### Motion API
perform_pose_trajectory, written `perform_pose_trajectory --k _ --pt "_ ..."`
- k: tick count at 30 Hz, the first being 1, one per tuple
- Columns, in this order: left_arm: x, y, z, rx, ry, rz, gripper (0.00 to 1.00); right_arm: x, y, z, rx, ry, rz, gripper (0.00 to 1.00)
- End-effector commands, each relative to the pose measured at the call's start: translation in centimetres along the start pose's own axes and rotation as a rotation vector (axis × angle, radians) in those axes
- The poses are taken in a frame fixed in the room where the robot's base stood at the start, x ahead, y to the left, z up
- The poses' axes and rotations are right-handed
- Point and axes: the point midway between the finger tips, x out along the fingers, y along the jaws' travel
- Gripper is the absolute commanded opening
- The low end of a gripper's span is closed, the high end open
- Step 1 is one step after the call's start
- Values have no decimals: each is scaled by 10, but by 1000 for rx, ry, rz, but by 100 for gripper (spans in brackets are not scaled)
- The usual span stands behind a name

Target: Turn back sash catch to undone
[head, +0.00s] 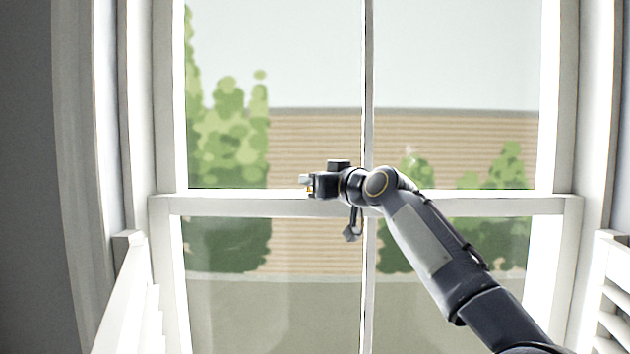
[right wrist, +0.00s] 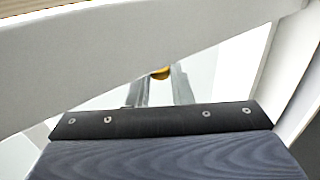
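The sash window's meeting rail (head: 250,207) runs across the middle of the head view. My right gripper (head: 306,184) is at this rail, left of the central glazing bar, its fingers pointing left. In the right wrist view, a small brass-coloured part (right wrist: 160,73), apparently of the sash catch, shows at the tips of my two grey fingers (right wrist: 161,88). The fingers are apart, with the brass part across the gap between their tips. I cannot tell whether they press on it. The rest of the catch is hidden, so its turn angle cannot be read. My left gripper is out of view.
White window frame posts stand at both sides. White louvred shutters (head: 128,290) (head: 612,290) stand at the lower left and lower right. In the right wrist view a broad white window member (right wrist: 90,60) passes close to the gripper. Foliage and a wall lie beyond the glass.

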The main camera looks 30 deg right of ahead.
Motion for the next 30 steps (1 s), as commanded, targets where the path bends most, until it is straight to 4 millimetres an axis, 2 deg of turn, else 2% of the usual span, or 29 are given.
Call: perform_pose_trajectory --k 3,8,21,30 --pt "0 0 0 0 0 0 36 0 0 0 0 0 0 0" --pt "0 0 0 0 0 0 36 2 -1 0 -1 -3 20 0" --pt "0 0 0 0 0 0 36 14 -1 2 -2 -6 243 0" --pt "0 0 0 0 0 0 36 14 1 1 0 -2 268 0"
